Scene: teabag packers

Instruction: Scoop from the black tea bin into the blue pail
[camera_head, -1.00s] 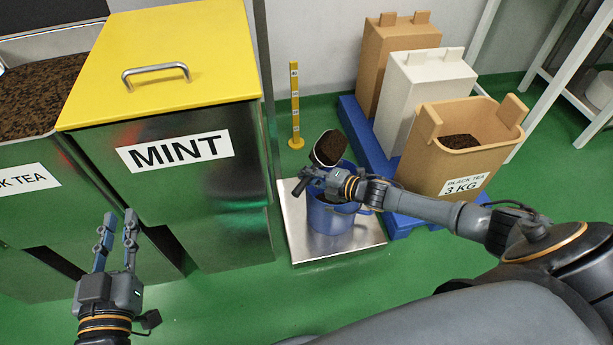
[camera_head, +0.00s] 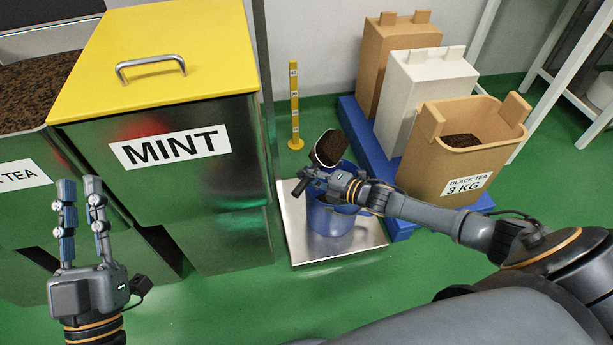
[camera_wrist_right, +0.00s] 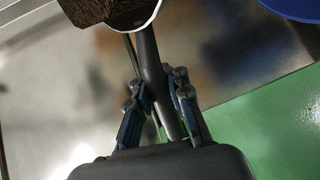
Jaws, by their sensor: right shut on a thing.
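The black tea bin (camera_head: 22,172) is at the left edge of the head view, partly cut off, with dark tea inside. My right gripper (camera_head: 316,178) is shut on the handle of a scoop (camera_head: 329,148); the handle also shows between the fingers in the right wrist view (camera_wrist_right: 150,62). The scoop is heaped with dark tea and is held above the far side of the blue pail (camera_head: 330,222). The gripper hides part of the pail's opening; the pail's contents are not visible. My left gripper (camera_head: 79,188) is open and empty in front of the bins.
The pail stands on a steel platform (camera_head: 300,252) with a yellow post (camera_head: 294,105) behind. The closed mint bin (camera_head: 180,190) is to its left. A blue pallet (camera_head: 400,228) with a brown black tea sack (camera_head: 450,170) and other sacks is to its right.

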